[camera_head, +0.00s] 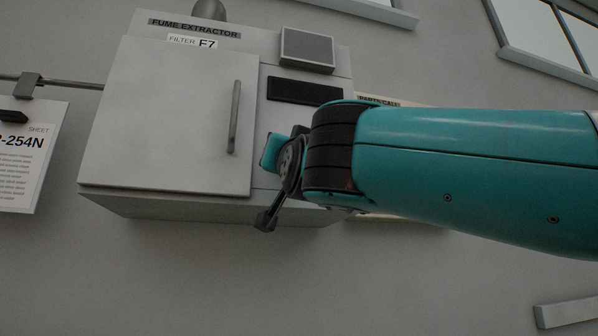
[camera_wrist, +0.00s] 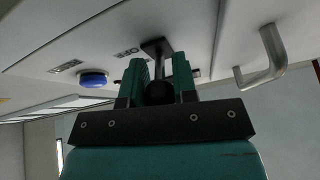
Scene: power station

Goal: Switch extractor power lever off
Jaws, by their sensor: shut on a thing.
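The fume extractor (camera_head: 125,110) is a grey box on the wall with a "FUME EXTRACTOR" label, in the head view. In the head view, my gripper (camera_head: 272,150) is at the lower right of the extractor's front, partly hidden by my wrist. The lever is hidden there.
A blue button (camera_wrist: 92,79) is left of the lever in the wrist view. A metal door handle (camera_head: 234,117) stands out from the extractor door, left of my gripper. A paper sheet (camera_head: 30,155) hangs at the far left. The wall below is clear.

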